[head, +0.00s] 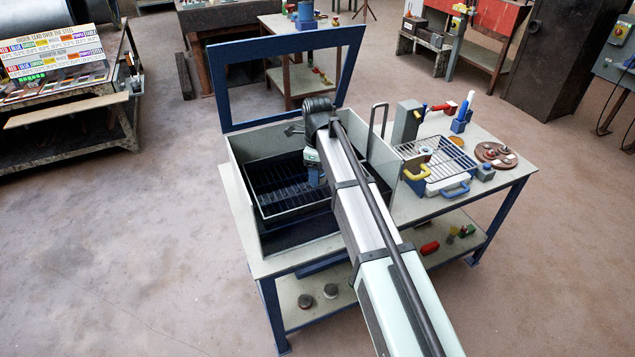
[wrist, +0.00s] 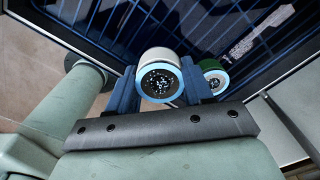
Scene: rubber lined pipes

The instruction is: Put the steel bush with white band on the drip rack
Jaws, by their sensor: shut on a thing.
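My gripper (wrist: 160,80) is shut on a short round bush (wrist: 157,57) in the wrist view, with one blue finger on each side. The bush has a white band, a light blue end ring and a dark speckled middle. A second bush with a green band (wrist: 214,72) is just right of the right finger. In the head view my gripper (head: 316,180) is low inside the open wash tank, over its dark grid basket (head: 275,205); the held bush is hidden there. The wire drip rack (head: 448,160) is on the bench right of the tank, with a small ring-shaped piece on it.
The tank's walls (head: 243,190) surround my gripper, and its raised blue-framed lid (head: 215,75) stands behind. A brown round plate (head: 496,155) with small parts lies right of the rack.

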